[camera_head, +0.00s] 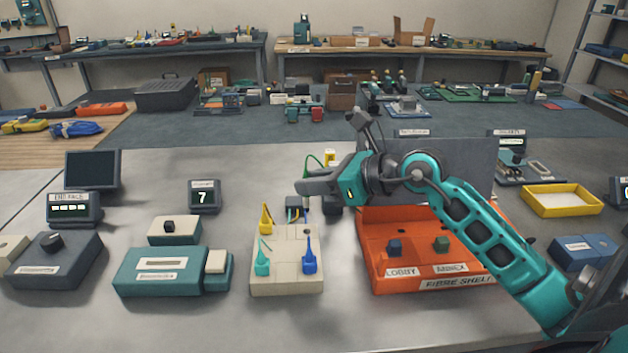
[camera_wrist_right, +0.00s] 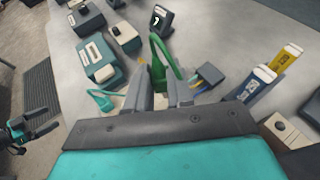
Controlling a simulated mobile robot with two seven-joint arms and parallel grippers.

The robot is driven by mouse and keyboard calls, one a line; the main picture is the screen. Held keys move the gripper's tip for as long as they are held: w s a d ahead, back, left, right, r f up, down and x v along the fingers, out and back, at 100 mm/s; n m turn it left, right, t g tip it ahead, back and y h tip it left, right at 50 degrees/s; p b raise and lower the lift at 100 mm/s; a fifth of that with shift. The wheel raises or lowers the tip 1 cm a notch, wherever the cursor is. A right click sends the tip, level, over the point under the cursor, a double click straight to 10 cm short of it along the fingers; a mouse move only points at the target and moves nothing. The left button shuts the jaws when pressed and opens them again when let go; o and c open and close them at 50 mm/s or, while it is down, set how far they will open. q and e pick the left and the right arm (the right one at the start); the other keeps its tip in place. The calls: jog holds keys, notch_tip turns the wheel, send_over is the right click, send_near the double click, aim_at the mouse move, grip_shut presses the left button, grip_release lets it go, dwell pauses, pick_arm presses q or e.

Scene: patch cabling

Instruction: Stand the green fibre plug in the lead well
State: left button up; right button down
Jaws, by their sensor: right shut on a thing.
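My right gripper (camera_head: 305,188) is shut on the green fibre plug (camera_wrist_right: 157,72), above the far end of the cream block. In the head view the plug is hidden by the fingers; only its green cable (camera_head: 313,160) shows, looping up behind them. The cream block (camera_head: 288,288), which looks like the lead well, holds upright yellow (camera_head: 266,218), teal (camera_head: 262,260) and blue (camera_head: 309,258) plugs. In the right wrist view the fingers hide much of it. A teal and dark part at that view's left edge appears to be my left gripper (camera_wrist_right: 35,126); its jaws are unclear.
A dark connector box with coloured wires (camera_head: 297,207) stands behind the block. The orange fibre shelf (camera_head: 450,270) is to the right, partly behind my right arm. A teal box (camera_head: 158,272) and a "7" display (camera_head: 204,197) are to the left. The bench in front is clear.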

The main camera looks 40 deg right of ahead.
jog(key=b, duration=0.3)
send_over(314, 234)
notch_tip(314, 234, down, 4)
jog(key=shift+f, duration=0.2)
jog(key=shift+f+b, duration=0.4)
dwell(0.6)
jog(key=shift+f+b, duration=1.45)
jog(key=shift+f, duration=0.4)
jog(key=c, duration=0.9)
grip_release()
